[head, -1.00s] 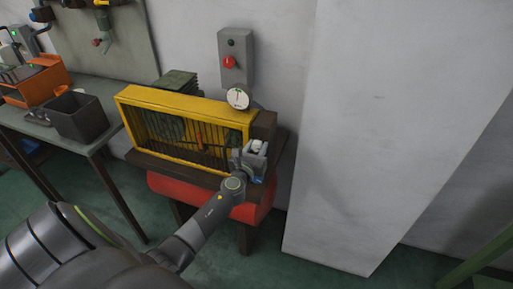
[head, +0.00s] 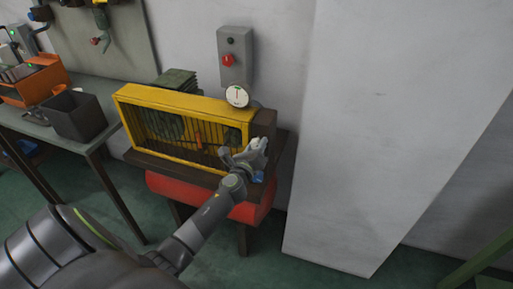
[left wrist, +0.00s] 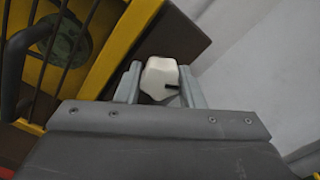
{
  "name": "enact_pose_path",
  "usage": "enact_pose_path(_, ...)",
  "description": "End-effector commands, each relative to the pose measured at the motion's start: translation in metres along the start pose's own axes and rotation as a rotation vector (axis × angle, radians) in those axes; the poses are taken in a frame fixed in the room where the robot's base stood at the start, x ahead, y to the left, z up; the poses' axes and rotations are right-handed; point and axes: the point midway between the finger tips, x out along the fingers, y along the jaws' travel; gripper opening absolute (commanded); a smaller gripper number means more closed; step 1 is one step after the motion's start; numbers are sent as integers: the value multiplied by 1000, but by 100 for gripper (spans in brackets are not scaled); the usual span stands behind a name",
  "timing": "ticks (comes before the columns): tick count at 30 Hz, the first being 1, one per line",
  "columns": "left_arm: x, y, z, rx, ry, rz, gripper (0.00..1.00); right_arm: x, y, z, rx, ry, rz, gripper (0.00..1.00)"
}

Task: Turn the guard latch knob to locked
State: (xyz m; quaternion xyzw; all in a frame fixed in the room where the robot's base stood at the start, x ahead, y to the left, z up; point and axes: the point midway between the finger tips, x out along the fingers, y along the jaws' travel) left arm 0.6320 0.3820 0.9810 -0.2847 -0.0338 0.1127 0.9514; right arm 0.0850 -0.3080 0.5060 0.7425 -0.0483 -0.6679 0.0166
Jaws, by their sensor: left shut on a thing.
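The guard latch knob (left wrist: 160,78) is a pale, faceted knob with a dark mark near its lower right. In the left wrist view it sits between the two fingers of my left gripper (left wrist: 160,88), which is shut on it. In the head view my left gripper (head: 256,147) is at the right end of the yellow guard (head: 185,98), in front of the dark brown block (head: 263,121). The gripper mostly hides the knob there. The gripper looks rolled to one side. My right gripper is not in view.
A round gauge (head: 237,96) stands above the guard's right end. A grey control box (head: 235,55) with a red button is on the wall behind. A red tank (head: 165,186) lies below the machine. A bench (head: 93,143) with bins is at left. A white pillar (head: 385,130) stands at right.

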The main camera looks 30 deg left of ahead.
Motion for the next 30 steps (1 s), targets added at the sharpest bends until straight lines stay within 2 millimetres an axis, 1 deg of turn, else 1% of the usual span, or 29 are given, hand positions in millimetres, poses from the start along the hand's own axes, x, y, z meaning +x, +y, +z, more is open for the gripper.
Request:
enact_pose_path(1,0,2,-2,-46,1,1,12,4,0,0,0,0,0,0)
enact_pose_path(18,0,0,-2,-587,1,1,12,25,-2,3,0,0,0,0)
enact_pose_path(30,0,-2,-1,-903,1,1,12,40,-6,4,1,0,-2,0)
